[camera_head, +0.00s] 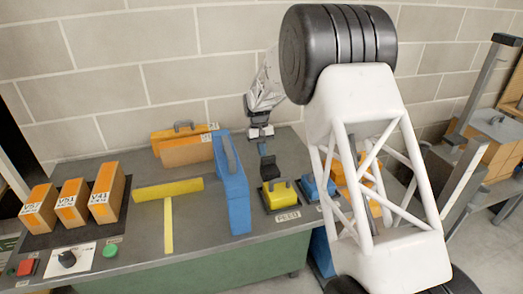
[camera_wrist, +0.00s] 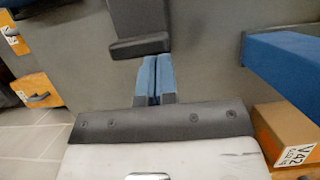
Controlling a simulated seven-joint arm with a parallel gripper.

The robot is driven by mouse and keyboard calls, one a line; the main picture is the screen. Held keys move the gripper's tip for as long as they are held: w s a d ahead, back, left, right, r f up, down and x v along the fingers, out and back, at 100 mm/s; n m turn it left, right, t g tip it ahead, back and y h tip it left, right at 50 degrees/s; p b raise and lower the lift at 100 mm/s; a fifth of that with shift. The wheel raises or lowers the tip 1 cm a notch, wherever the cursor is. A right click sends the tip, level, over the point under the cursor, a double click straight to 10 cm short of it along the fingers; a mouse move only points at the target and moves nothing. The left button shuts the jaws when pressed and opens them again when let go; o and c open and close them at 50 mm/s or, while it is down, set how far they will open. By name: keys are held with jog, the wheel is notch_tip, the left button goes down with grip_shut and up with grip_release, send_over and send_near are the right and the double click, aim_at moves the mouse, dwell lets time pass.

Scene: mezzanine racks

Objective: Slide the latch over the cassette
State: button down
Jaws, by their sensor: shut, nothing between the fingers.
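My gripper (camera_head: 262,149) is shut and empty, its blue fingertips pressed together. It points down at the back of the table, just behind a dark block that looks like the latch (camera_head: 266,172). In the wrist view the fingertips (camera_wrist: 154,78) end at the edge of this dark latch (camera_wrist: 140,47); I cannot tell if they touch it. A yellow block with a grey handle (camera_head: 279,194), which seems to be the cassette, sits on a dark base in front of the latch. The latch appears behind the cassette, not over it.
A tall blue block (camera_head: 233,185) stands left of the yellow one, and a smaller blue block (camera_head: 318,187) to its right.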

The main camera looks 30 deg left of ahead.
aim_at(266, 169)
jog(key=shift+s+d, duration=1.35)
jog(key=shift+s+d+f, duration=0.15)
jog(key=shift+w+a, duration=0.35)
jog(key=w+a+f+v, duration=0.1)
jog(key=v, duration=1)
jog(key=shift+w+a+r, duration=0.25)
jog(key=shift+w+a, duration=0.2)
